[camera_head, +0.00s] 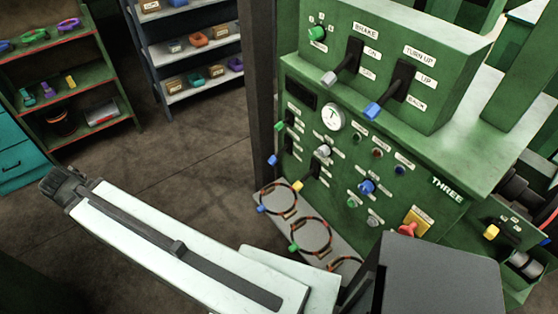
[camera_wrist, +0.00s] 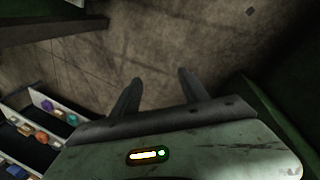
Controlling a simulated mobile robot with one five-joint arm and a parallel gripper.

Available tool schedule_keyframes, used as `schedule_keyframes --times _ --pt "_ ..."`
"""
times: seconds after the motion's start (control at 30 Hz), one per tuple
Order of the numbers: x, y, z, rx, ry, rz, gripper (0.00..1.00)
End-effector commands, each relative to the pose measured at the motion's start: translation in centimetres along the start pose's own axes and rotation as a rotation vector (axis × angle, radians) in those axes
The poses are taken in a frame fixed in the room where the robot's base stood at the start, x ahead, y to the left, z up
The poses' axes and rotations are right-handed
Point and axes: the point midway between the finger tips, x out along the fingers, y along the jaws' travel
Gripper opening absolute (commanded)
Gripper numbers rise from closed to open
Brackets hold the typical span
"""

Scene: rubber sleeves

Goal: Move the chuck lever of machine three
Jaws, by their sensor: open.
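Machine three is the green machine (camera_head: 455,150) on the right of the head view, with "THREE" in white on its front. Its upper box carries a grey-tipped lever (camera_head: 330,77) labelled BRAKE and a blue-tipped lever (camera_head: 375,109) labelled TURN UP. Smaller levers with green, blue, white and yellow tips stand on the front panel (camera_head: 335,170). Their labels are too small to read, so I cannot tell which is the chuck lever. My gripper (camera_wrist: 158,76) shows in the wrist view, its two dark fingers apart and empty above the floor. It touches no lever there.
A grey ledge (camera_head: 266,204) with several brown rings runs along the machine's foot. Teal drawers (camera_head: 15,150) are at the far left. The floor (camera_head: 180,165) between is clear.

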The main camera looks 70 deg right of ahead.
Motion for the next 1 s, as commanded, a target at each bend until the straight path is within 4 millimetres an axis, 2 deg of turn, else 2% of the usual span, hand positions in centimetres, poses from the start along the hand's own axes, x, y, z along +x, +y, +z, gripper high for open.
schedule_keyframes --times 0.03,0.1,0.2,0.27,0.3,0.4,0.5,0.6,0.7,0.8,0.87,0.93,1.0 --pt "6.5 2.9 0.9 -0.022 -0.014 0.08 0.52" --pt "10.6 7.8 2.4 -0.076 -0.047 0.199 0.52" --pt "15.7 14.6 5.3 -0.157 -0.127 0.357 0.52" --pt "18.4 18.5 7.5 -0.21 -0.193 0.444 0.52" --pt "20.1 20.9 9.1 -0.246 -0.244 0.498 0.52" --pt "23.8 26.5 13.5 -0.34 -0.395 0.617 0.52" --pt "26.9 31.3 18.3 -0.441 -0.576 0.703 0.52" --pt "29.3 35.1 23.2 -0.542 -0.775 0.753 0.52" --pt "30.4 37.7 27.1 -0.63 -0.948 0.769 0.52" --pt "30.6 39.2 29.6 -0.691 -1.07 0.764 0.52" --pt "30.7 39.8 30.5 -0.716 -1.121 0.758 0.52" --pt "28.6 41.2 32.1 -0.753 -1.2 0.746 0.52" --pt "29.1 41.6 32.3 -0.801 -1.218 0.724 0.52"
